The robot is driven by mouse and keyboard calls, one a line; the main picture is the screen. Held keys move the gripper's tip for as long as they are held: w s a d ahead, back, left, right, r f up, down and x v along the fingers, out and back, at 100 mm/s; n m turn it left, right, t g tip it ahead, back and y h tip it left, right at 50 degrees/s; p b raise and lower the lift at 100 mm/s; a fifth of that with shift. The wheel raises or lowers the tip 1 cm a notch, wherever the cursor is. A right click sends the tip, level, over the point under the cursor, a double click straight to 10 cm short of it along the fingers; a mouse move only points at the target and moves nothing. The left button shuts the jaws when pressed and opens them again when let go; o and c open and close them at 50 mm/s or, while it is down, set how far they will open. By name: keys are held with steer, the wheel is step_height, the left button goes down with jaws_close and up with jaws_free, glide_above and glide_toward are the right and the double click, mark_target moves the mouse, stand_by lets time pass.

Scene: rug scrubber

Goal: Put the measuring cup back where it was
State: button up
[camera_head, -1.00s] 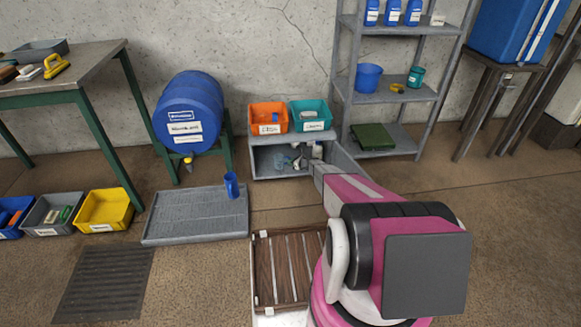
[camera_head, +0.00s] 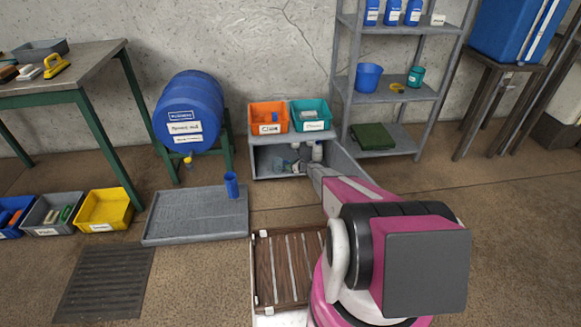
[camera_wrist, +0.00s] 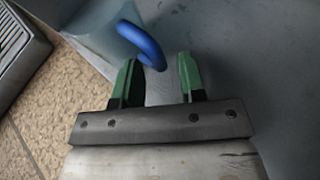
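A translucent, pale cup (camera_wrist: 98,28) with a blue curved handle (camera_wrist: 143,43) shows at the top of the wrist view; I take it for the measuring cup. The handle's lower end lies between the tips of my gripper (camera_wrist: 160,66). The green fingers stand apart, with visible room around the handle, so they do not look closed on it. In the head view my gripper (camera_head: 318,170) is at the front of the open grey cabinet (camera_head: 262,162). My arm partly hides the cabinet's inside, and the cup is hard to make out there.
A blue cup (camera_head: 231,185) stands on the grey ridged tray (camera_head: 190,220) left of the cabinet. A white bottle (camera_head: 317,150) is inside the cabinet. Orange (camera_head: 268,118) and teal (camera_head: 311,115) bins sit on top. A grey shelf (camera_head: 385,97) stands close on the right.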

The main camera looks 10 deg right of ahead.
steer(key=shift+r, duration=0.1)
steer(key=shift+s+d+r, duration=0.1)
steer(key=shift+r, duration=0.05)
steer(key=v, duration=1.2)
steer(key=s+a+r+n+g+h, duration=0.1)
steer(key=s+a+r+n+g, duration=0.1)
steer(key=s+a+r+n, duration=0.45)
steer(key=s+a+r+n+g, duration=0.1)
steer(key=s+r+n+g, duration=0.25)
steer(key=s+r, duration=0.65)
steer(key=s+a+r+n+g+h, duration=0.1)
steer(key=s+a+r+n, duration=0.2)
steer(key=s+r+n, duration=0.45)
steer(key=s+d+r+n+g+h, duration=0.1)
steer(key=s+r+n+h, duration=0.2)
steer(key=s+r, duration=0.6)
steer(key=s+d+r+n+g+h, duration=0.1)
steer(key=s+r+n+h, duration=0.3)
steer(key=s, duration=1.2)
step_height(320, 180, up, 5)
steer(key=n+g, duration=0.1)
steer(key=n, duration=0.2)
steer(key=shift+s+d+r, duration=0.15)
steer(key=shift+d+r, duration=0.05)
steer(key=shift+d, duration=0.05)
